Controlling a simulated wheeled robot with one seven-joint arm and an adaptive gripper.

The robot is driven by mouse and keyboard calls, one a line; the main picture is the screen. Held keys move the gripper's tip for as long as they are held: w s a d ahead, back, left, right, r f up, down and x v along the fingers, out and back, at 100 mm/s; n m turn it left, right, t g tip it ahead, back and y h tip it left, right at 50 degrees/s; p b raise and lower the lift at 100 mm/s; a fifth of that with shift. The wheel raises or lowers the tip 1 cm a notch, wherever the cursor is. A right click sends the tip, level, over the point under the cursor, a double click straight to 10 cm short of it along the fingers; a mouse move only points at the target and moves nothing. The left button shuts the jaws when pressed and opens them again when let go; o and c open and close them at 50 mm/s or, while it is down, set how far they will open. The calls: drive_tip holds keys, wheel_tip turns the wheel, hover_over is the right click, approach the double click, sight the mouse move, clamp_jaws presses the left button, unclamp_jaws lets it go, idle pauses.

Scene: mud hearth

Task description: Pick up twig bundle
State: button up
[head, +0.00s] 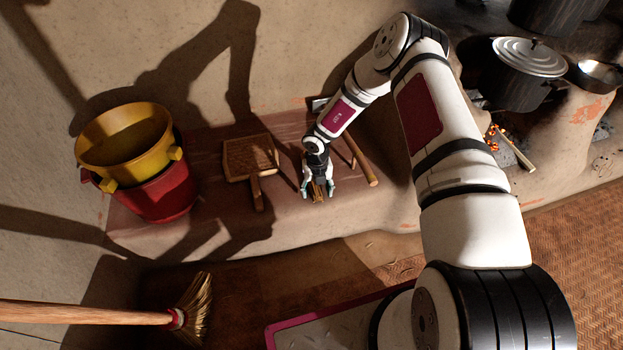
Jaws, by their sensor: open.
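My gripper (318,188) is at the end of my arm, low over the front part of the reddish-brown ledge. Its fingers are open and point down. The twig bundle (318,196) is a small brown bundle at the ledge's front, between or just under the fingertips. The gripper hides much of it. I cannot tell whether the fingers touch it.
A woven hand fan (250,157) lies left of my gripper, and a wooden rod (360,160) lies close on its right. A yellow pot (125,140) sits in a red bucket (165,195) at left. A broom (190,315) is at lower left. A lidded pot (525,65) stands on the hearth.

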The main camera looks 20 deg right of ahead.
drive_tip(key=shift+f, duration=0.15)
drive_tip(key=shift+c, duration=0.3)
drive_tip(key=c, duration=1.2)
